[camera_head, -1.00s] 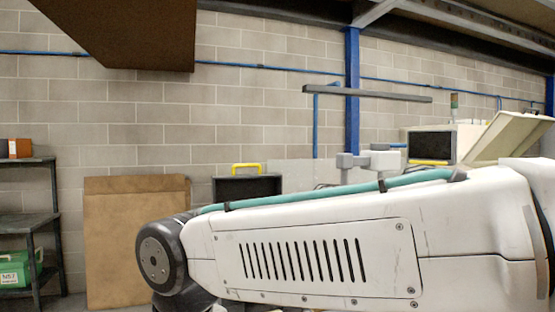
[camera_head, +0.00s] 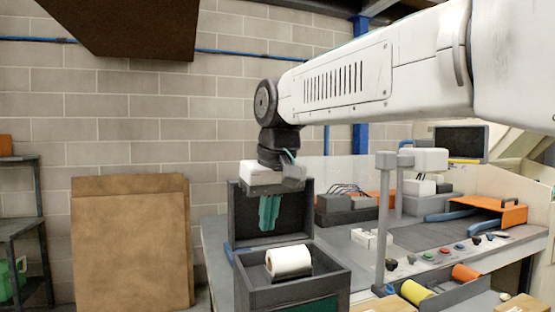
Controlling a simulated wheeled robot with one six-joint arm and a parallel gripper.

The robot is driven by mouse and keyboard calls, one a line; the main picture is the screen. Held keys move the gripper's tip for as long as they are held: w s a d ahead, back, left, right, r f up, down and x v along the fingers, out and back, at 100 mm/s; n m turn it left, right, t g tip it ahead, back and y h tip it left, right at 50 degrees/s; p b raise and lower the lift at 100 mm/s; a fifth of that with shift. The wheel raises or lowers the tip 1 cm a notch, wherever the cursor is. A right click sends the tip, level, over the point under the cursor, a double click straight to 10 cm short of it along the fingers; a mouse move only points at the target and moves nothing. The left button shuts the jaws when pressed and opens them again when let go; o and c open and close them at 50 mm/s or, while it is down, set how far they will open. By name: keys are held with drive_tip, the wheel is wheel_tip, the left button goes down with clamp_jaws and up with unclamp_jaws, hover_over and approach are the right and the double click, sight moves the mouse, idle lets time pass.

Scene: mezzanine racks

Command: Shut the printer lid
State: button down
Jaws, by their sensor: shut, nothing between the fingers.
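The printer (camera_head: 246,278) is a dark grey open-topped box at the lower middle. A white roll (camera_head: 290,261) lies inside it. Its lid (camera_head: 240,222) stands raised, about upright, at the back of the box. My gripper (camera_head: 269,228) points down with its teal fingers together and empty. It overlaps the lid's inner face in the picture, above and behind the roll. I cannot tell whether the fingers touch the lid.
The bench (camera_head: 215,245) carries a grey post (camera_head: 385,215), an orange tool holder (camera_head: 488,212) and several coloured knobs to the right. Yellow (camera_head: 417,291) and orange rolls lie in front. Brown boards (camera_head: 130,240) lean against the wall at left. A brown overhead shape hangs top left.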

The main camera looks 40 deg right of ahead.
drive_tip(key=w+d+r+m+t+h, duration=0.1)
drive_tip(key=w+d+r, duration=0.85)
drive_tip(key=w, duration=0.25)
drive_tip(key=w+d+r+m+t, duration=0.1)
drive_tip(key=w+d+r+t, duration=0.1)
drive_tip(key=w+d+r, duration=0.9)
drive_tip(key=w+f, duration=0.1)
drive_tip(key=f, duration=0.3)
drive_tip(key=w+f, duration=0.1)
drive_tip(key=f, duration=0.2)
drive_tip(key=w+a+f, duration=0.1)
drive_tip(key=f, duration=0.3)
drive_tip(key=shift+w+f, duration=0.15)
drive_tip(key=shift+f, duration=0.2)
drive_tip(key=shift+s+a+f, duration=0.2)
drive_tip(key=shift+s, duration=0.25)
drive_tip(key=shift+s, duration=0.1)
